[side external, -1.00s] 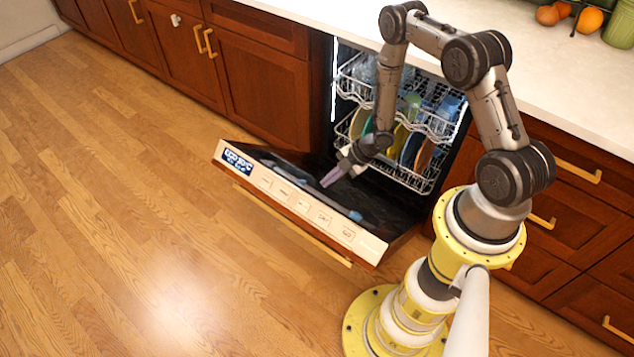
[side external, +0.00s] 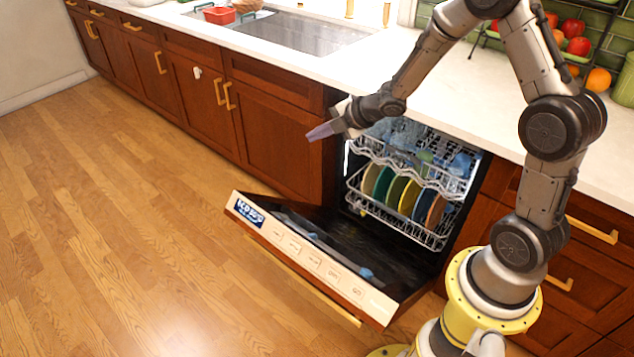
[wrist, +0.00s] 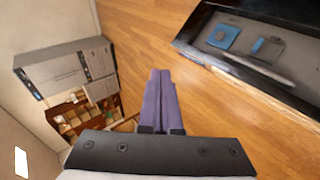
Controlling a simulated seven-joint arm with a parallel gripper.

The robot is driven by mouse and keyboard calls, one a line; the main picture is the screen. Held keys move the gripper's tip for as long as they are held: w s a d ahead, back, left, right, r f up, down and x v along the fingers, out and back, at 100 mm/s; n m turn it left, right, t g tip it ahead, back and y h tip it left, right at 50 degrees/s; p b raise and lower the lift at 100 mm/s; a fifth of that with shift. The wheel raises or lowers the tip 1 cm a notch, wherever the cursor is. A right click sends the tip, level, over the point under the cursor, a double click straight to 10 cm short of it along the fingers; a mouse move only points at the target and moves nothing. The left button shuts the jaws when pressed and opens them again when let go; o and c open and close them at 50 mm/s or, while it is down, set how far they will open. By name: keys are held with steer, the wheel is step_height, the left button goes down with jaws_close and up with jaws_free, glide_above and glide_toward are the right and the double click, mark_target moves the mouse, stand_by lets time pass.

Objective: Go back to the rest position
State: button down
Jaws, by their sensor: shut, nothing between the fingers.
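My gripper (side external: 322,131) is raised in front of the cabinets, up and left of the dishwasher racks, at about counter height. It points left and holds nothing. In the wrist view its two purple fingers (wrist: 160,98) lie side by side, shut, with the wooden floor beyond them. The dishwasher door (side external: 315,262) is folded down open, and its inner face also shows at the upper right of the wrist view (wrist: 290,75). The gripper is clear of the door and the racks.
The upper rack (side external: 415,170) holds glassware, and the lower rack (side external: 425,232) holds several coloured plates. The white counter (side external: 455,90) runs above. A sink (side external: 300,30) and red container (side external: 219,15) are at the back; a fruit stand is at right. The floor (side external: 130,230) is clear.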

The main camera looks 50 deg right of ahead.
steer(key=s+a+r+m+t+h, duration=0.2)
steer(key=s+r+m, duration=0.1)
steer(key=r, duration=1.2)
steer(key=s+a+r+m+h, duration=0.1)
steer(key=s+r+m+h, duration=0.1)
steer(key=s+r+m, duration=0.6)
steer(key=s+a+f+m+g+y, duration=0.1)
steer(key=s+a+f+m+g, duration=0.1)
steer(key=s, duration=0.8)
steer(key=s+a+f+m+g+y, duration=0.1)
steer(key=s+f+m+g, duration=0.3)
steer(key=s, duration=0.7)
step_height(320, 180, down, 2)
steer(key=shift+a+f+m, duration=0.15)
steer(key=shift+a+m, duration=0.45)
steer(key=shift+m, duration=0.1)
